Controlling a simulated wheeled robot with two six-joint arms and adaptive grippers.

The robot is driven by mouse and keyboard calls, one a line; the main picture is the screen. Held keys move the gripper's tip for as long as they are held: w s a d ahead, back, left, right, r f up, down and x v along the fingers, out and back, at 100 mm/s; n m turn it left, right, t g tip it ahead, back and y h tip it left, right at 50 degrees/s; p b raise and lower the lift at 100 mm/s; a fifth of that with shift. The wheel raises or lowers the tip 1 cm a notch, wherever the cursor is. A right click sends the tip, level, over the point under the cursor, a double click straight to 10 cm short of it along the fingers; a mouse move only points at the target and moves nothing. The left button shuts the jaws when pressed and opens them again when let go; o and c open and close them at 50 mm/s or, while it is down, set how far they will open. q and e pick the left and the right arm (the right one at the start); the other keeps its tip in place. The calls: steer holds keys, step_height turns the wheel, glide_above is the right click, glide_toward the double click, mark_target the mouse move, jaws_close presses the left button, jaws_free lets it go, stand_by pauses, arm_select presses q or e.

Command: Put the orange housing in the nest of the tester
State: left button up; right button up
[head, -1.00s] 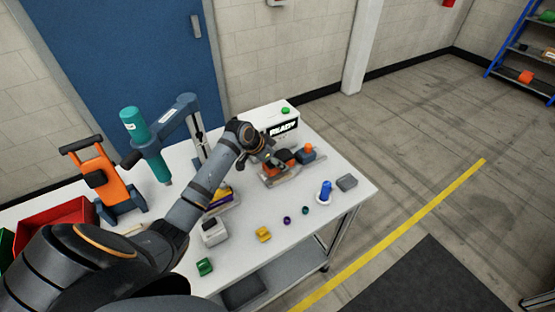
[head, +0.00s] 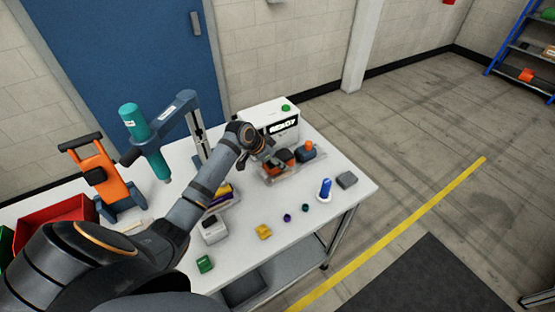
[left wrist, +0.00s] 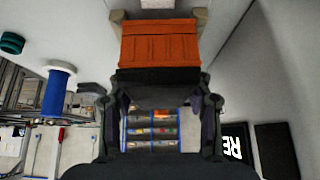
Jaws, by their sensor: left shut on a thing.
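The orange housing (left wrist: 160,45) is in the grip of my left gripper (left wrist: 160,100), seen in the left wrist view with a dark part between the fingers. In the head view my left gripper (head: 268,162) is beside the tester (head: 262,119), a white box with a READY display and a green button. The housing (head: 284,156) shows there low over the pale fixture plate in front of the tester. Pale blocks show at the housing's far corners in the wrist view. I cannot tell whether it touches the nest, which is mostly hidden. My right gripper is not in view.
A dark block with an orange top (head: 305,149) stands right of the housing.

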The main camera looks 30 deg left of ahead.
arm_select(q)
steer(key=shift+p, duration=0.65)
stand_by(0.9)
steer(key=shift+f, duration=0.5)
stand_by(0.4)
steer(key=o, duration=1.3)
steer(key=v, duration=1.2)
